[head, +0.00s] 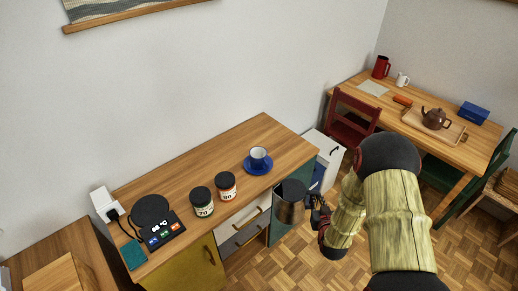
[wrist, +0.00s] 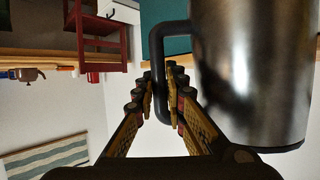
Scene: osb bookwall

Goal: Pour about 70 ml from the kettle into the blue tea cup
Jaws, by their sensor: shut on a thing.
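The kettle (head: 290,208) has a steel body with a dark top. It is off the counter, in front of its front edge and to the lower right of the cup, and looks about upright. My gripper (head: 314,207) is shut on the kettle's black handle; the wrist view shows the fingers (wrist: 163,92) around the handle and the steel body (wrist: 250,75) beside them. The inside of the kettle is hidden.
The wooden counter (head: 185,172) also holds two dark-lidded jars, marked 70 (head: 202,203) and 80 (head: 226,186), and a black kettle base (head: 151,209) at the left. A dining table (head: 446,153) with a brown teapot (head: 435,118) and chairs stands at the right.

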